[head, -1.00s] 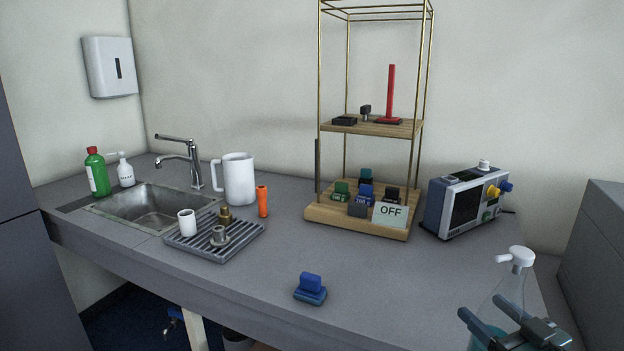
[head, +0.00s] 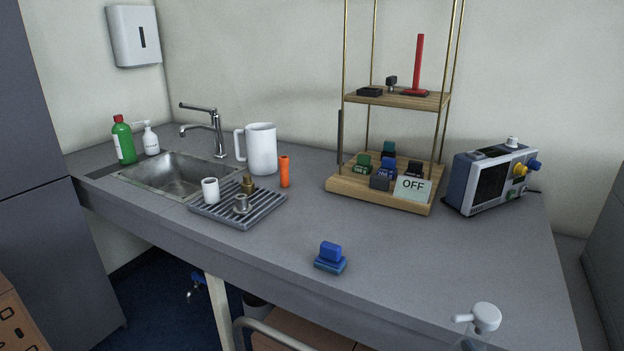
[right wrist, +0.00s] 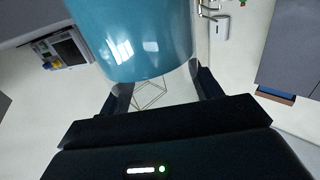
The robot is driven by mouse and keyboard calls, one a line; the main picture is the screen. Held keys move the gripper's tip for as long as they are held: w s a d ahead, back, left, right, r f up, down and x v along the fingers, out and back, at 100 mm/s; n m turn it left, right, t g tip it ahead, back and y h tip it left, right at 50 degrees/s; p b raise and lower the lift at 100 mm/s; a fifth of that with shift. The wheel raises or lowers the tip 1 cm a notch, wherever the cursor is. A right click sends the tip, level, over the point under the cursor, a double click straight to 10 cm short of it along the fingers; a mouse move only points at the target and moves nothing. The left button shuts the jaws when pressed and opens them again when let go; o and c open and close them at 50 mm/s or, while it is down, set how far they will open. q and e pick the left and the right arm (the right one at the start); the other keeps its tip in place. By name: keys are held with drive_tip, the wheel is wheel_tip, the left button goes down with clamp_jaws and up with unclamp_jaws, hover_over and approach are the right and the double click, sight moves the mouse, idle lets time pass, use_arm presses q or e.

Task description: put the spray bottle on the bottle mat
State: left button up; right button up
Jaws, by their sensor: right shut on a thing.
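The spray bottle shows in the head view only as its white spray head (head: 487,317) and a bit of clear neck at the bottom right edge. In the right wrist view its blue-green body (right wrist: 140,40) fills the upper middle. My right gripper (right wrist: 160,88) is shut on the bottle, with a dark finger on each side. This gripper is outside the head view. A dark strip (head: 101,172) lies left of the sink, by a green bottle with a red cap (head: 124,142) and a white pump bottle (head: 150,138); I cannot tell whether it is the bottle mat. My left gripper is not in view.
The counter holds a sink (head: 180,175), a grey drying rack (head: 262,213) with a cup, a white jug (head: 261,150), an orange tube (head: 284,172), a wooden shelf stand (head: 350,187), a blue block (head: 330,258) and an instrument (head: 490,180). The right front counter is mostly clear.

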drive_tip(key=r+m+h, duration=0.1)
drive_tip(key=a+r+m+h+p, duration=0.1)
drive_tip(key=h, duration=0.1)
drive_tip(key=r+h+p, duration=0.1)
drive_tip(key=shift+w+a+r+m+t, duration=0.25)
drive_tip(key=shift+w+a+m+t, duration=0.05)
drive_tip(key=shift+w+m, duration=0.1)
drive_tip(key=shift+f, duration=0.1)
idle(0.4)
